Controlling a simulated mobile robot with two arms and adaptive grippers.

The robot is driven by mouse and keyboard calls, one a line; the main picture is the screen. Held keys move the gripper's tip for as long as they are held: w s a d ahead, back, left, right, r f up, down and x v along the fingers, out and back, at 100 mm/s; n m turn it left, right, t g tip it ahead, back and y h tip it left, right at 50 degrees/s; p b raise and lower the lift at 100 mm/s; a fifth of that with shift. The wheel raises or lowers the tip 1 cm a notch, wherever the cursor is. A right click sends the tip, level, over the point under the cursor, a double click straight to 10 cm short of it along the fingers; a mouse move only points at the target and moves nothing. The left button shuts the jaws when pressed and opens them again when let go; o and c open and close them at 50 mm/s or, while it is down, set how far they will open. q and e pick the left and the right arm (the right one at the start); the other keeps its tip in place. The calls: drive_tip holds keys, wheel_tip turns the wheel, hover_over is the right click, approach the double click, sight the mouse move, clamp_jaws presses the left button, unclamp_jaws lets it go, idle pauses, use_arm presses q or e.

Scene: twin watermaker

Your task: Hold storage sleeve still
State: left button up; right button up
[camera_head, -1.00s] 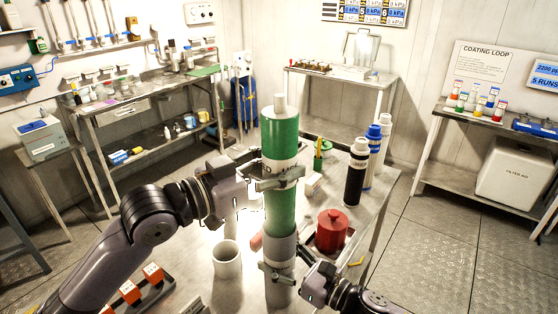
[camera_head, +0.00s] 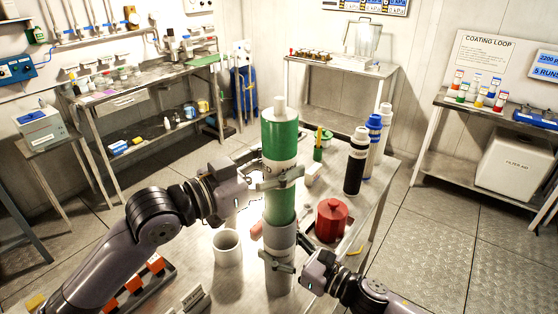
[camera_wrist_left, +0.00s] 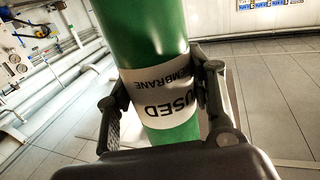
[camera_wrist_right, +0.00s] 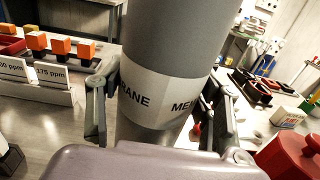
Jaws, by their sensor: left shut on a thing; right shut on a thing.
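The storage sleeve (camera_head: 281,237) is a grey upright tube with a white label, standing over the steel table. My right gripper (camera_head: 281,262) is shut around it; the right wrist view shows a finger on each side of the sleeve (camera_wrist_right: 175,35). A green membrane (camera_head: 280,207) with a white top and stem rises upright from the sleeve's mouth, its lower end hidden inside. My left gripper (camera_head: 279,180) is shut around the membrane; in the left wrist view the fingers flank its label, reading "USED MEMBRANE" (camera_wrist_left: 155,95).
A white cup (camera_head: 227,248) stands left of the sleeve and a red lidded jar (camera_head: 332,220) stands right. A black bottle (camera_head: 356,165) and white bottles are behind. Orange-topped blocks (camera_head: 134,284) lie at front left.

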sight(267, 215)
use_arm(q)
drive_tip(key=shift+f, duration=5.2)
drive_tip(key=o, duration=0.8)
drive_tip(key=shift+c, duration=0.2)
drive_tip(key=o, duration=0.4)
drive_tip(key=shift+f, duration=0.2)
drive_tip(key=shift+o, duration=0.2)
drive_tip(key=v, duration=1.2)
use_arm(e)
drive_tip(key=shift+r, duration=0.1)
use_arm(q)
drive_tip(key=shift+w, duration=0.1)
use_arm(e)
drive_tip(key=o, duration=1.6)
drive_tip(key=shift+c, duration=0.2)
